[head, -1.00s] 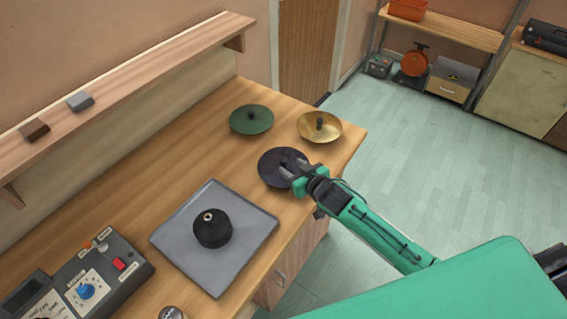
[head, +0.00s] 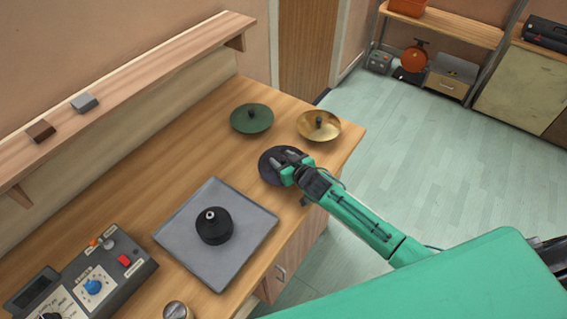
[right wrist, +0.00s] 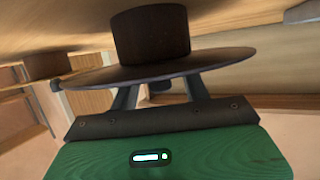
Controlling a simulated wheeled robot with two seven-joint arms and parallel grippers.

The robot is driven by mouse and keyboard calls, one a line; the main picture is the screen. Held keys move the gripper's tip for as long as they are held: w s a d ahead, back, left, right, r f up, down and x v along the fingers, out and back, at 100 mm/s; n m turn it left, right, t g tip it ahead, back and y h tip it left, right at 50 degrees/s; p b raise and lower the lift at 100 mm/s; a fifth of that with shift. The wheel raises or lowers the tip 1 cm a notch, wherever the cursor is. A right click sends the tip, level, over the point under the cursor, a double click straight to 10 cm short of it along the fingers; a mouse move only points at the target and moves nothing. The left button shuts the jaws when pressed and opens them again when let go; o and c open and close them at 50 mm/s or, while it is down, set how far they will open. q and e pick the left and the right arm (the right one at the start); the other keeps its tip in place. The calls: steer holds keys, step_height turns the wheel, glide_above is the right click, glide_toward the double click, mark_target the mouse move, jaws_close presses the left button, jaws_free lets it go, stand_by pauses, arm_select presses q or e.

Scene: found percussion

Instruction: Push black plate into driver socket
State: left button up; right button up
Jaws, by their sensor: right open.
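The black plate (head: 270,168) lies near the right edge of the bench, partly hidden by my right gripper (head: 289,160). In the right wrist view the plate (right wrist: 155,68) is a wide thin disc with a thick dark cylinder (right wrist: 150,33) on its bench side. A small knob (right wrist: 165,87) stands on the other side. My right gripper's two open fingers (right wrist: 160,95) reach to the plate around the knob; contact is unclear. The black driver (head: 214,226) stands on a grey square pad (head: 185,250), with a light metal socket (head: 210,215) on top. My left gripper is not in view.
A green dish (head: 252,118) and a brass dish (head: 318,126) stand behind the plate. A control box (head: 125,275) with knobs and a small metal cylinder (head: 177,311) are at the front left. Bench between plate and pad is clear. A shelf (head: 130,85) runs along the wall.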

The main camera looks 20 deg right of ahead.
jaws_close()
